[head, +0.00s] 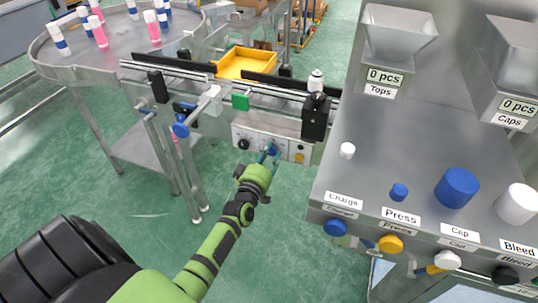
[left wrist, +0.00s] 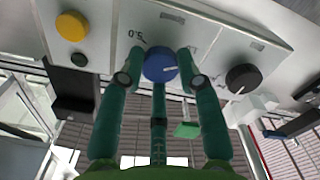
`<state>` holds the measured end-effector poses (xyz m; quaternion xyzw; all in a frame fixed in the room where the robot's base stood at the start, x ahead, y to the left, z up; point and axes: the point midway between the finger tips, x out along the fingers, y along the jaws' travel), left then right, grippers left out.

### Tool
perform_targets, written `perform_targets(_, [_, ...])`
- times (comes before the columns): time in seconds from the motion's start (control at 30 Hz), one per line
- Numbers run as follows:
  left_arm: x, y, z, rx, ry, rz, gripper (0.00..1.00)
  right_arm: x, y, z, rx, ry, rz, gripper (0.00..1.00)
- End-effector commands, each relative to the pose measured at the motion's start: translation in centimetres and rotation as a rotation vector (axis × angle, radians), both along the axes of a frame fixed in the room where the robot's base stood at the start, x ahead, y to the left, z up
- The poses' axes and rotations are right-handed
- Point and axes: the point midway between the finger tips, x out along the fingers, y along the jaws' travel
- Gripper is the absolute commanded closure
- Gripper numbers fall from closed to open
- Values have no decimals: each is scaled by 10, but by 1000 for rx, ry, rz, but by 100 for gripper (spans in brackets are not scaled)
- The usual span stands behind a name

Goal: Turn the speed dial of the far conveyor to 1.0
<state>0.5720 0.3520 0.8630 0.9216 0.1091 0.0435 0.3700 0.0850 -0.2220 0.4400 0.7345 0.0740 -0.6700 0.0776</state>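The conveyor (head: 215,90) runs across the middle of the head view, with a pale control panel (head: 258,139) on its near side. The panel carries a black knob (head: 243,143), a blue dial (left wrist: 160,66) and a yellow button (head: 299,157). My left gripper (head: 272,150) reaches the blue dial from below. In the left wrist view its two green fingers (left wrist: 161,62) lie on either side of the dial and appear to touch it. A small white line marks the dial's face; an upside-down label beside it seems to read 0.5. My right gripper is not visible.
A steel bench (head: 415,150) with hoppers, knobs and labelled buttons stands close on the right. A round table (head: 115,55) with bottles is at the upper left. A yellow tray (head: 245,62) sits behind the conveyor. Green floor below the panel is clear.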

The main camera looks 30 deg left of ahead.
Motion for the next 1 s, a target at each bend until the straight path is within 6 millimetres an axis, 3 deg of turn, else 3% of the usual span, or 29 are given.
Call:
perform_targets(0.07, [1, 2, 4, 2, -8, 3, 42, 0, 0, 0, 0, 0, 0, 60])
perform_targets(0.47, [-5, -1, 0, 1, -2, 1, 42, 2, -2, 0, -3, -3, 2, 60])
perform_targets(1.0, [-101, -23, 1, 1, -2, 2, 42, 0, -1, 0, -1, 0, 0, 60])
